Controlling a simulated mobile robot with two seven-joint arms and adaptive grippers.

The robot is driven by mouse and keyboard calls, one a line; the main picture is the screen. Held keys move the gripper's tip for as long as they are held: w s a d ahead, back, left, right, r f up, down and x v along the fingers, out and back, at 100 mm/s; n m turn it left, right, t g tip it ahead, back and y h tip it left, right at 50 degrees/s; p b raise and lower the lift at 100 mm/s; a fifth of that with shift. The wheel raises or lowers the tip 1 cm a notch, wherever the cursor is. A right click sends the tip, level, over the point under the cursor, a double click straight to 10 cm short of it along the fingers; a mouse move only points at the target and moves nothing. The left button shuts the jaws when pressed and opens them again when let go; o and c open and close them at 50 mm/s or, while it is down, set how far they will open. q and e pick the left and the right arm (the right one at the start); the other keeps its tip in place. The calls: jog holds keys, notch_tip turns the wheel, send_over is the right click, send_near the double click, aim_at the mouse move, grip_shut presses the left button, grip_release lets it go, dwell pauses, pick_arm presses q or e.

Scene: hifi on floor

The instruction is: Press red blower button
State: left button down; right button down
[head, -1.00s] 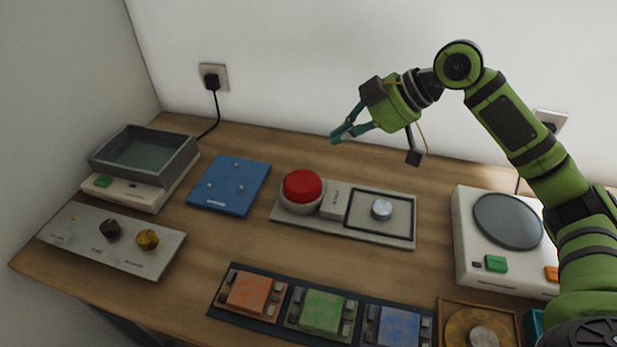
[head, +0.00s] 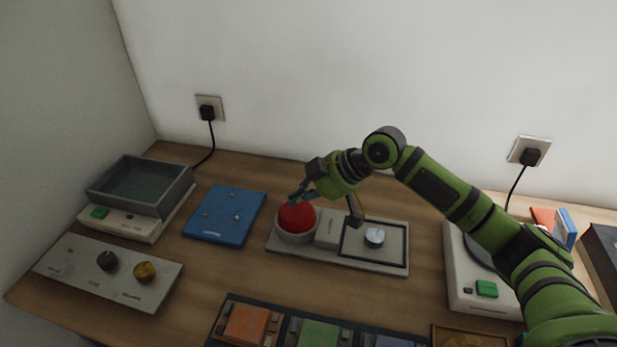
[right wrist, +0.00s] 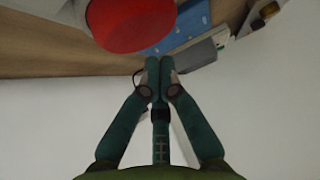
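The red blower button (head: 297,217) is a large red dome in a pale round collar at the left end of a flat grey-beige panel (head: 370,262). It also shows large at the top of the right wrist view (right wrist: 130,22). My right gripper (head: 295,197) is at the top back edge of the red dome in the head view. Its fingertips (right wrist: 159,64) are together and empty in the right wrist view. I cannot tell whether they touch the dome. My left gripper is not in view.
The panel also carries a silver knob (head: 374,236). A blue plate (head: 224,222) lies to its left, beyond it a scale with a grey tray (head: 140,190). Coloured blocks (head: 247,325) lie in front. A device with a green button (head: 487,289) stands to the right, partly behind my arm.

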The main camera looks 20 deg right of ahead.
jog(key=shift+d+f, duration=0.1)
jog(key=shift+f, duration=0.65)
